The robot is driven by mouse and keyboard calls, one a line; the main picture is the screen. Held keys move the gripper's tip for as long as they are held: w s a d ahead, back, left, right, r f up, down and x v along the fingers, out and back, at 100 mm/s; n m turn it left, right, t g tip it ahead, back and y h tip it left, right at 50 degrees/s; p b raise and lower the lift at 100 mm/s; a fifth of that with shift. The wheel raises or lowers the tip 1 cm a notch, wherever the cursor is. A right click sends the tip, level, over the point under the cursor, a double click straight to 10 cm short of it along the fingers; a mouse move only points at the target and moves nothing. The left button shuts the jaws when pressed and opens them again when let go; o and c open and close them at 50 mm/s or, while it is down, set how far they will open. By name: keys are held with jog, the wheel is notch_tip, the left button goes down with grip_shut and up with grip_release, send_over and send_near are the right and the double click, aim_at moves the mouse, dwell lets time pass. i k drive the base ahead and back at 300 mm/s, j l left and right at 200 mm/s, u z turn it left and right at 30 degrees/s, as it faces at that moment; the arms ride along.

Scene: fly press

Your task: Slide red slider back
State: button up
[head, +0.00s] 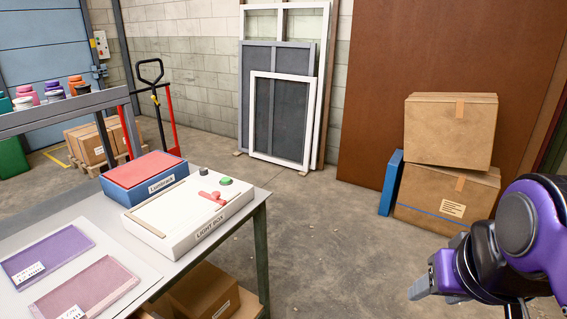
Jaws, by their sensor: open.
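My gripper (415,288) is at the lower right, over the floor and well to the right of the light box. It is open, with nothing seen in it; part of it is cut off by the frame.
A blue box with a red top (120,190) stands behind the light box. Purple (45,255) and pink (85,290) framed panels lie at the table's front left. Cardboard boxes (450,130) are stacked behind my arm. Floor between table and arm is clear.

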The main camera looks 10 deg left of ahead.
aim_at(215, 196)
jog(key=u, duration=1.25)
